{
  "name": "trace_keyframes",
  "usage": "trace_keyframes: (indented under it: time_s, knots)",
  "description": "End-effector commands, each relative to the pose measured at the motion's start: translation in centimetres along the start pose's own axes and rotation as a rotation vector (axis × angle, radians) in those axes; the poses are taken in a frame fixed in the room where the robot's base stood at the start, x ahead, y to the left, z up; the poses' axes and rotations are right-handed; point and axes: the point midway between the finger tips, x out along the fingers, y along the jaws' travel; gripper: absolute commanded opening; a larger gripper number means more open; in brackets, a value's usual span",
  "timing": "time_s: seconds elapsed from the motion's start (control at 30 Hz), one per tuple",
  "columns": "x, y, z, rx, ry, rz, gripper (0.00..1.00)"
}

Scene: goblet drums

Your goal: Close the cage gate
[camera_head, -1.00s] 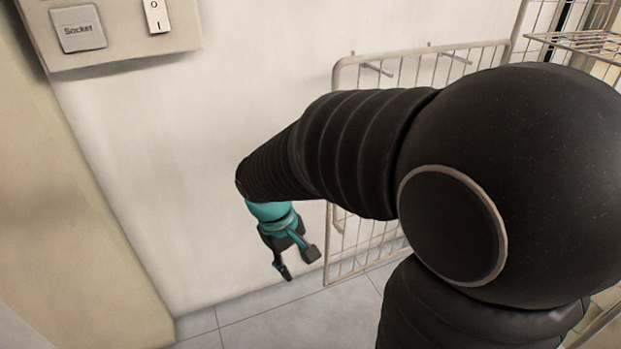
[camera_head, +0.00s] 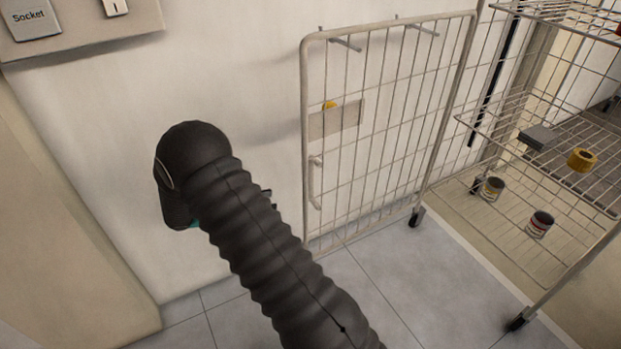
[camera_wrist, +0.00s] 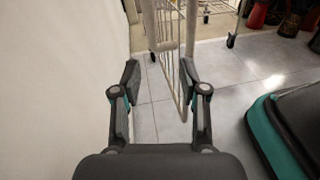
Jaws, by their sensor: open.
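The cage gate (camera_head: 385,130), a pale wire-mesh panel in a tubular frame, stands open alongside the white wall in the head view. It has a small plate (camera_head: 345,118) and a vertical handle (camera_head: 315,185) near its left edge. The wire cage (camera_head: 572,280) is to its right. My gripper (camera_head: 268,197) is left of the gate, mostly hidden behind my arm; only dark fingertips show. In the wrist view my gripper (camera_wrist: 160,80) is open and empty. The gate's edge (camera_wrist: 188,40) lies ahead between the fingers and close to the right one; contact cannot be told.
The cage shelves hold a grey box (camera_head: 538,137), a yellow roll (camera_head: 581,160) and tins (camera_head: 540,223). Hooks (camera_head: 345,44) stick out near the gate's top. A caster (camera_head: 416,216) is under the gate's right side. Tiled floor (camera_head: 365,290) in front is clear. Drums (camera_wrist: 285,14) stand farther off.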

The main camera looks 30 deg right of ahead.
Motion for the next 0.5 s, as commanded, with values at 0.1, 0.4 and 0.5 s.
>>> trace_keyframes:
  time_s: [0.1,0.4,0.5]
  knots:
    - [-0.4,1.3,2.1,-0.03,-0.089,0.026,0.43]
    - [2.0,1.4,3.3,-0.057,-0.12,0.022,0.43]
    - [3.9,1.5,3.5,-0.057,-0.119,0.021,0.43]
